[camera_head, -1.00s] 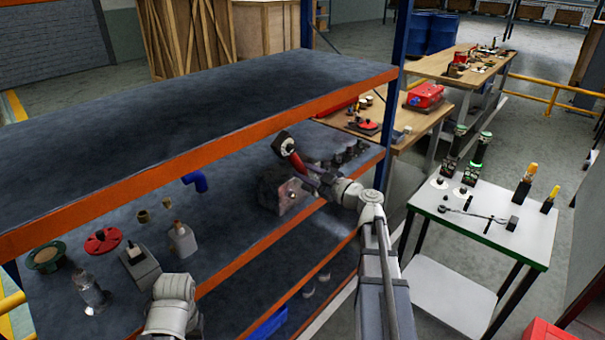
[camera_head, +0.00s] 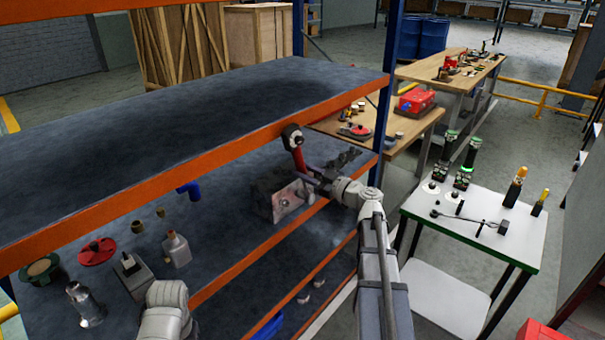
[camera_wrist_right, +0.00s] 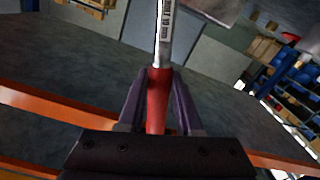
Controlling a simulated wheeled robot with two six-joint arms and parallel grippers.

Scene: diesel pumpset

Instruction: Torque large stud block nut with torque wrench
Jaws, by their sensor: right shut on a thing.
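My right gripper (camera_head: 314,181) is shut on the red handle of the torque wrench (camera_head: 298,158). In the right wrist view the two dark fingers (camera_wrist_right: 157,105) flank this red handle, and the wrench's silver, scale-marked shaft (camera_wrist_right: 165,35) runs up out of frame. In the head view the wrench's round dark end with a pale ring overlaps the upper shelf's orange edge. A grey block with a rusty face (camera_head: 285,200), probably the stud block, sits on the lower shelf, below and left of the gripper. I cannot make out its nut. My left gripper is not visible, only its arm.
The upper shelf's orange edge (camera_head: 200,150) runs close to the wrench. Dark parts (camera_head: 345,160) lie behind the gripper. Bottles and a red disc (camera_head: 97,251) stand on the lower shelf at left. A white-topped cart (camera_head: 450,228) with tools stands right.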

